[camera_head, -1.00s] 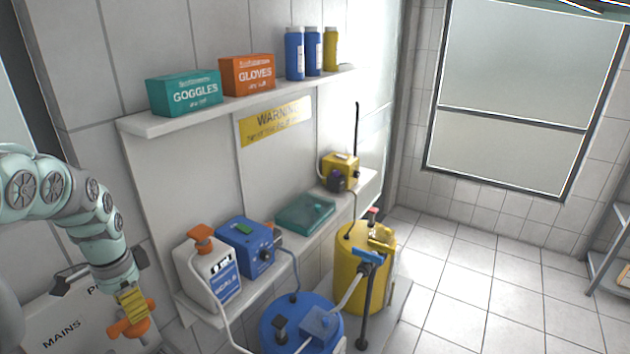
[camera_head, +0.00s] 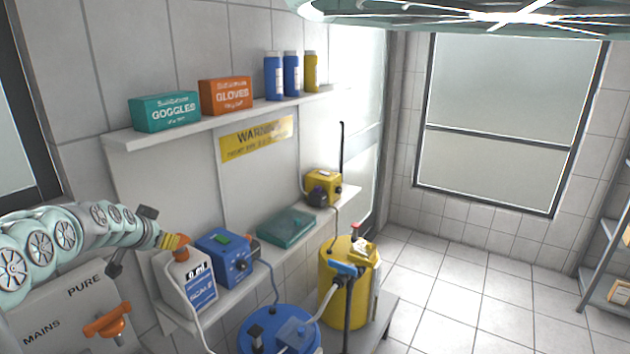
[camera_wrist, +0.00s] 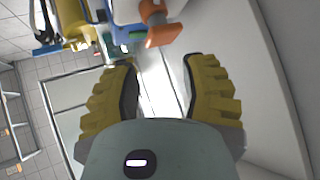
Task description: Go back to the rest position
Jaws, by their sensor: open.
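My gripper (camera_head: 172,241) is up at the left in the head view, pointing right, just left of the orange cap of the white scale bottle (camera_head: 196,282). In the wrist view its two yellow-padded fingers (camera_wrist: 162,85) are spread with nothing between them. An orange piece (camera_wrist: 163,28) lies beyond the fingertips there and seems to be that bottle's cap. In the head view the orange valve handle (camera_head: 107,324) on the MAINS/PURE panel (camera_head: 52,308) is below the gripper and clear of it.
A blue box (camera_head: 222,256) and a teal case (camera_head: 286,228) share the lower shelf with the bottle. A blue drum (camera_head: 280,335) and a yellow drum (camera_head: 345,275) stand in front. The upper shelf (camera_head: 215,118) holds boxes and bottles. Tiled floor (camera_head: 460,295) is free at right.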

